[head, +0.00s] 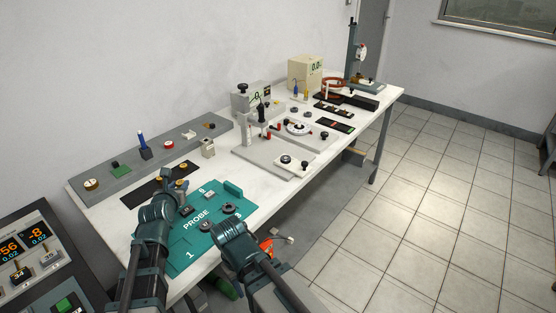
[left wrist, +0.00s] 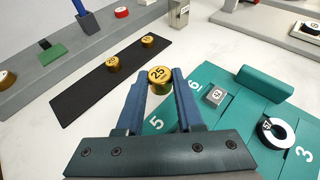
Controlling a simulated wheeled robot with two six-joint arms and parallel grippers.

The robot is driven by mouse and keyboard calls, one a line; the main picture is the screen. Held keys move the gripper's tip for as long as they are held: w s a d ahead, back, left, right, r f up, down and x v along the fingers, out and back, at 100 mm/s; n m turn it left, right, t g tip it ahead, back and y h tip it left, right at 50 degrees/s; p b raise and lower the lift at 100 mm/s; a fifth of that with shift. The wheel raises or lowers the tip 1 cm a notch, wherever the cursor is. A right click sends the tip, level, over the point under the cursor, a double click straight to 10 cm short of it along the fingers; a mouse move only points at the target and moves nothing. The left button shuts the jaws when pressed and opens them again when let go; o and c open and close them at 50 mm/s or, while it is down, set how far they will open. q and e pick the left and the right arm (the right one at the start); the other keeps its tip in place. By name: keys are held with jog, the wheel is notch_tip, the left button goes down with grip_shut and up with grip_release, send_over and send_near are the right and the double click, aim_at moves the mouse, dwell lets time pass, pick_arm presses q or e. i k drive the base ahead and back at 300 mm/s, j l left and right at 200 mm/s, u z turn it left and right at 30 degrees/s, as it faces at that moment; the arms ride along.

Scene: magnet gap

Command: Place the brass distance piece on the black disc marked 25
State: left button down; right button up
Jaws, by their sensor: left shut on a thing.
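My left gripper (left wrist: 160,88) is shut on a brass distance piece (left wrist: 159,76), a short gold cylinder whose top looks marked 25. It holds the piece near the left edge of the teal probe mat (head: 180,258). In the head view two dark discs show on the mat, one farther back (head: 229,208) and one nearer (head: 205,226). My right gripper (head: 232,232) is over the mat's front right edge; its fingers cannot be made out.
Two more brass pieces (left wrist: 113,64) (left wrist: 148,40) stand on a black strip (left wrist: 75,95). A grey rail (head: 130,174) with a blue-handled block and coloured parts runs along the wall. A teal bar (left wrist: 264,81) rises at the mat's far edge. A fixture plate (head: 255,156) lies beyond.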

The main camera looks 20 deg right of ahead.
aim_at(286, 158)
jog(key=k+l, duration=0.1)
jog(key=l, duration=0.95)
jog(key=k+l, duration=0.15)
jog(key=l, duration=0.9)
jog(key=i+l, duration=0.35)
jog(key=l, duration=0.2)
